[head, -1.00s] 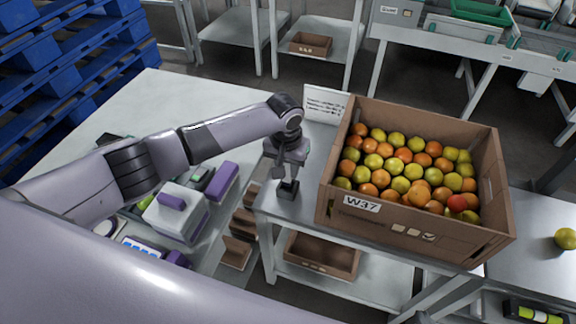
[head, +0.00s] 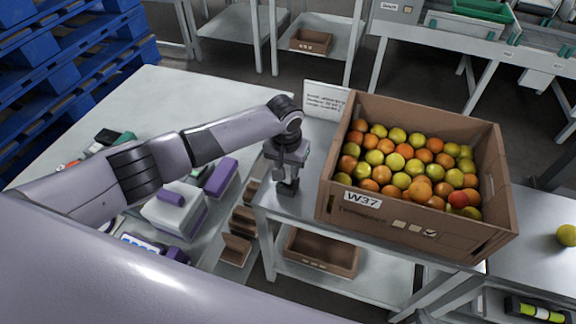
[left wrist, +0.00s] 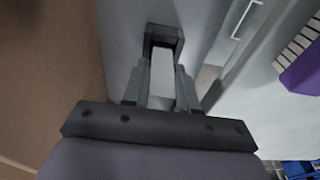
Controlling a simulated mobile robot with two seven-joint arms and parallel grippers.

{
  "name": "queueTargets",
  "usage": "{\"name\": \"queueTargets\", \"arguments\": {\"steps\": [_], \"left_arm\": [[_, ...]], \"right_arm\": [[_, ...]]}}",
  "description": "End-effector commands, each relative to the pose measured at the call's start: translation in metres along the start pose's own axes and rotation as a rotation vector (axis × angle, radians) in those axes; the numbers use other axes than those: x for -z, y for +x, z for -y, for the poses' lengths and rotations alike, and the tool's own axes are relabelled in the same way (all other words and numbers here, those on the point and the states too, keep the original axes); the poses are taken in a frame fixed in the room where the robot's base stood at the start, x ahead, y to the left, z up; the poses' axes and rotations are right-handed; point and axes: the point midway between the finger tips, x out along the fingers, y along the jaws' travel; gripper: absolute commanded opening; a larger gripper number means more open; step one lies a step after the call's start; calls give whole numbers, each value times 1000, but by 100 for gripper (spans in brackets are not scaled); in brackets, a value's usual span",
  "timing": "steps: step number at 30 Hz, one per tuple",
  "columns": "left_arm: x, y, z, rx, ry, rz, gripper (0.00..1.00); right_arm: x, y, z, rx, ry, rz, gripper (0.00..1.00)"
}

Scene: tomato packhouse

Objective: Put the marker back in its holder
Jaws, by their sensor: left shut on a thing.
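My left gripper (head: 288,176) points down over the left end of the metal table beside the fruit box. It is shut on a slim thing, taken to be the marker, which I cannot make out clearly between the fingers. The small dark holder (head: 288,188) stands on the table directly under the fingertips. In the left wrist view the gripper (left wrist: 162,68) reaches to the dark square holder (left wrist: 165,32). How far the marker sits inside the holder is hidden. My right gripper is not in view.
A cardboard box (head: 462,247) of orange and green tomatoes stands close right of the gripper. A white sign (head: 325,98) stands behind. A white and purple device (head: 170,215) and brown bins (head: 237,248) are to the left.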

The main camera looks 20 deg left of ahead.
Motion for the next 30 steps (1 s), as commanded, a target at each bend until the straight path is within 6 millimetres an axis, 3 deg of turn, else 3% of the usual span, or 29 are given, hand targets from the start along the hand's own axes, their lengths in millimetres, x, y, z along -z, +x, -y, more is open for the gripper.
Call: {"name": "queueTargets", "arguments": {"steps": [22, 23, 24, 25, 30], "left_arm": [[-2, 15, 0, -1, 0, -1, 0], [-2, 15, 0, -1, 0, -1, 37], [-2, 14, 0, -1, 0, -1, 50], [-2, 14, 0, -1, 0, -1, 57], [-2, 14, 0, 0, 0, 0, 57]], "right_arm": [[-6, 5, 0, 0, 0, 0, 0], [-6, 4, 0, 0, 0, 0, 0], [-6, 4, 0, 0, 0, 0, 0], [-6, 4, 0, 0, 0, 0, 0], [-6, 4, 0, 0, 0, 0, 0]]}}
